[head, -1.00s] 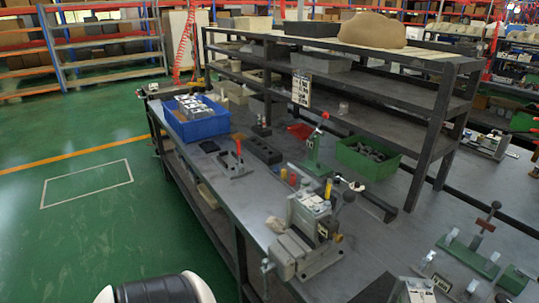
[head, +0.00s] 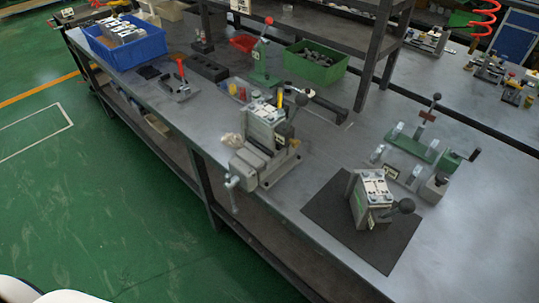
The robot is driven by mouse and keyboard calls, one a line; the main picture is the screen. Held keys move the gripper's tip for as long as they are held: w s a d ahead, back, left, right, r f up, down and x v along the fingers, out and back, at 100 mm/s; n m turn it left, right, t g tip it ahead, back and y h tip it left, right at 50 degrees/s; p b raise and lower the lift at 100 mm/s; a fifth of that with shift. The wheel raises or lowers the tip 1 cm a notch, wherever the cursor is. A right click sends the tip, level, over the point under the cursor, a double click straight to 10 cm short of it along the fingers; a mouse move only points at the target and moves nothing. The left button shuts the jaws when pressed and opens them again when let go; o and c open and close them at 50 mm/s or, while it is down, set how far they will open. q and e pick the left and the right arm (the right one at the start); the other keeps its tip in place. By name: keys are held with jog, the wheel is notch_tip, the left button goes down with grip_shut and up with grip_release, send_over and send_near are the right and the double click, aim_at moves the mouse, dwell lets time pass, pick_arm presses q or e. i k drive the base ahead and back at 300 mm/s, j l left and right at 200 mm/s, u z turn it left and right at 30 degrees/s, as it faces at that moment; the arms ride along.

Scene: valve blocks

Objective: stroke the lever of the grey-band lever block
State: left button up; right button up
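Two lever blocks are on the grey metal workbench. One lever block (head: 265,128) sits upright at the grey vise (head: 262,165), with a black ball-ended lever (head: 298,103) on its right. Its body looks grey, so it may be the grey-band one, but its band is too small to be sure. The other lever block (head: 371,198) stands on a dark mat (head: 332,214). Neither gripper shows in the head view.
A green fixture (head: 420,146) with a handle stands behind the mat. A blue bin (head: 127,47), a red-handled clamp (head: 181,82), a green press (head: 263,62) and a green bin (head: 315,62) stand farther left and back. The bench's front edge (head: 270,224) runs diagonally.

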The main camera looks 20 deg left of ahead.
aim_at(302, 99)
jog(key=i+j+z, duration=0.15)
jog(key=j+z, duration=0.2)
jog(key=j, duration=0.65)
jog(key=j+z, duration=0.3)
jog(key=j, duration=0.65)
jog(key=k+j+z, duration=0.1)
jog(key=j+z, duration=0.25)
jog(key=j, duration=0.65)
